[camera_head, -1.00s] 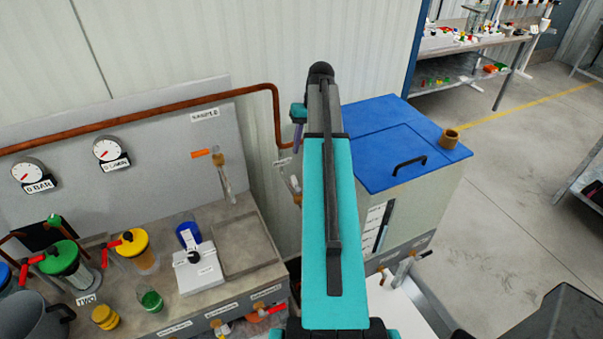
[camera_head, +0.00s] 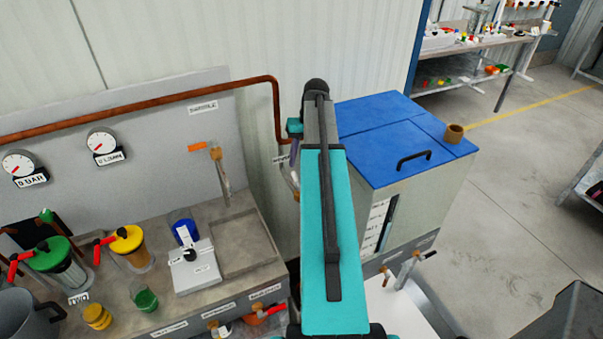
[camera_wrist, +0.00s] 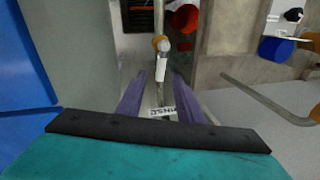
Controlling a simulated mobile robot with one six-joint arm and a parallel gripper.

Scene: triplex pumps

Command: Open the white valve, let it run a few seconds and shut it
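In the wrist view, a white valve handle (camera_wrist: 162,68) hangs below a brass fitting on a thin pipe, near a label reading RINSE (camera_wrist: 162,111). My gripper (camera_wrist: 159,76) is open, with one purple finger on each side of the handle's line. I cannot tell whether the handle is between the fingertips or still beyond them. In the head view, the white valve (camera_head: 294,181) shows small between the bench and the blue-lidded tank. My gripper (camera_head: 294,148) is just above it, mostly hidden by my arm.
The blue-lidded tank (camera_head: 385,170) stands close to the right of the valve. The grey bench (camera_head: 245,205) is on the left, with a SAMPLE valve (camera_head: 217,165), coloured filter jars and red-handled valves. A copper pipe (camera_head: 150,111) runs along the wall.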

